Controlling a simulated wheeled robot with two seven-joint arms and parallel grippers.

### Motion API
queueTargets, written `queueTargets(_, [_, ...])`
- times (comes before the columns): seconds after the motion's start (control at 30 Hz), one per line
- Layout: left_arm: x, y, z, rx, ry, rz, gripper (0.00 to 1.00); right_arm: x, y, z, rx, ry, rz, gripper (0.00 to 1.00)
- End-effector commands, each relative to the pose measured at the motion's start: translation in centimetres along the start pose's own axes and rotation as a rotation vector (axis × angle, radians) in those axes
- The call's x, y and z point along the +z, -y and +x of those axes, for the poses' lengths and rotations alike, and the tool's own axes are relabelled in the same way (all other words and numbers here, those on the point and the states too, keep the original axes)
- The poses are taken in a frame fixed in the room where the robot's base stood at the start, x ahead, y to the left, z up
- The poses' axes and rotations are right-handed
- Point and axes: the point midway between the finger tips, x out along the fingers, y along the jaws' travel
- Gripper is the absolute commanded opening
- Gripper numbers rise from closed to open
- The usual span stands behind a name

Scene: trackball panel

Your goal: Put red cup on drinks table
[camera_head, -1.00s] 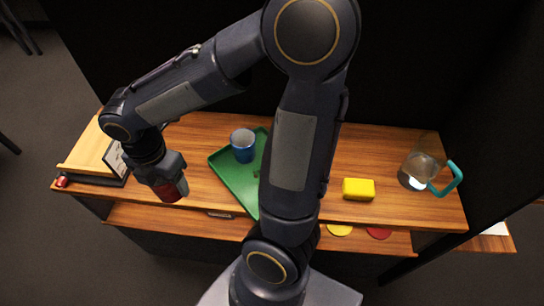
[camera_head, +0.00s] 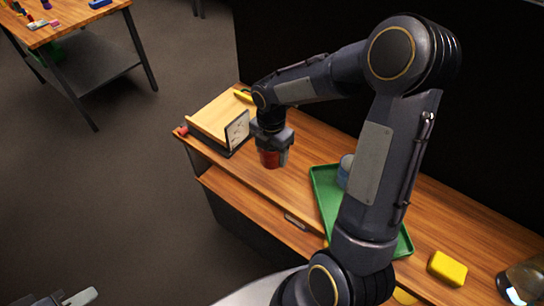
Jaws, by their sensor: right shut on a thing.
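The red cup (camera_head: 270,159) is in my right gripper (camera_head: 272,150), which is shut on it over the left part of the wooden counter (camera_head: 295,175). The gripper hides the cup's upper part. I cannot tell whether the cup's bottom touches the counter. A second wooden table (camera_head: 75,12) stands apart at the upper left, with small items on it. No label shows which one is the drinks table. Part of my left gripper (camera_head: 75,298) shows at the bottom left edge, too cut off to judge its jaws.
A yellow block (camera_head: 447,268) and a glass jug (camera_head: 525,280) are at lower right. Open floor separates the tables.

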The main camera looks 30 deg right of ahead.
Motion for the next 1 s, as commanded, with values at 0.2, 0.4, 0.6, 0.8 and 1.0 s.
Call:
queueTargets(0.2, [-0.1,-0.1,-0.1,0.000,0.000,0.000,0.26,1.4,-1.1,2.0,0.000,0.000,0.000,0.38])
queueTargets(0.4, [-0.1,-0.1,-0.1,0.000,0.000,0.000,0.26,1.9,-1.4,3.8,-0.002,-0.001,-0.001,0.38])
queueTargets(0.6, [-0.1,-0.1,-0.1,0.000,0.000,0.000,0.26,1.9,-1.4,5.8,0.000,0.000,0.000,0.38])
queueTargets(0.8, [0.0,0.0,-0.1,0.000,0.000,0.000,0.26,1.9,-1.4,5.8,0.001,0.001,0.000,0.38])
queueTargets(1.0, [0.1,0.1,0.1,0.000,0.000,0.000,0.26,1.8,-1.4,6.2,0.001,0.000,0.000,0.70])
